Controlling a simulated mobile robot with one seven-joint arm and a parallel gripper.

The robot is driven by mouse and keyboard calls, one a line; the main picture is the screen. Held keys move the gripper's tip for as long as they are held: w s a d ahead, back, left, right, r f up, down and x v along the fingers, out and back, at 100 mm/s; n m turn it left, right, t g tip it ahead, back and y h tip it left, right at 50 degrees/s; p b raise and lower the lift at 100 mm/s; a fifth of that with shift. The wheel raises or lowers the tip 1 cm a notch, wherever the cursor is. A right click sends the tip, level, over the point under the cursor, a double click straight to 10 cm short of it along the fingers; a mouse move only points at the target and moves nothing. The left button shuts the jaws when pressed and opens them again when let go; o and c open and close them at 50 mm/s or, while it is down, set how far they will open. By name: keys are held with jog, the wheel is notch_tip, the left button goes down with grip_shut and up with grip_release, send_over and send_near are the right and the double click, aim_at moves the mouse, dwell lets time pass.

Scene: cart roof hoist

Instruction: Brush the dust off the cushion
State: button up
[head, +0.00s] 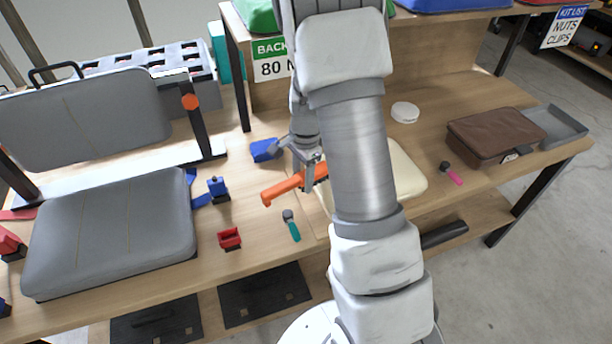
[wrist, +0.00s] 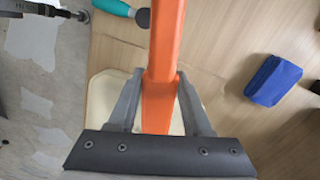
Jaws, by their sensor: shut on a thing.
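A grey seat cushion (head: 112,235) with yellowish seams lies flat on the bench at the left of the head view. A matching grey backrest (head: 85,115) stands behind it. I cannot make out dust on either at this size. My gripper (head: 310,172) is over the middle of the bench, well to the right of the cushion. It is shut on a long orange tool (head: 284,190), and the wrist view shows the orange bar (wrist: 165,50) between both fingers (wrist: 160,88). My arm hides part of the tool, and I see no bristles on it.
A cream pad (head: 405,172) lies partly behind my arm. Near the tool lie a teal-handled tool (head: 293,229), a red block (head: 229,239), a blue clamp (head: 218,190) and a blue pouch (wrist: 272,80). A brown case (head: 495,133) sits at the right.

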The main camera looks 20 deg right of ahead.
notch_tip(320, 180, up, 9)
jog(key=p, duration=0.7)
jog(key=shift+r, duration=0.1)
jog(key=shift+a, duration=0.1)
dwell(0.4)
jog(key=shift+a+n, duration=0.45)
jog(key=shift+n, duration=0.35)
jog(key=a+n, duration=0.2)
jog(key=n, duration=0.1)
jog(key=a+n, duration=0.2)
jog(key=n, duration=0.2)
jog(key=s+a+n, duration=0.1)
jog(key=n, duration=0.2)
jog(key=shift+a+f+n, duration=0.3)
jog(key=shift+a+f, duration=0.1)
jog(key=a+n, duration=0.1)
jog(key=n, duration=0.2)
jog(key=shift+s+a+h, duration=0.15)
jog(key=shift+a+h, duration=0.15)
jog(key=shift+a, duration=0.05)
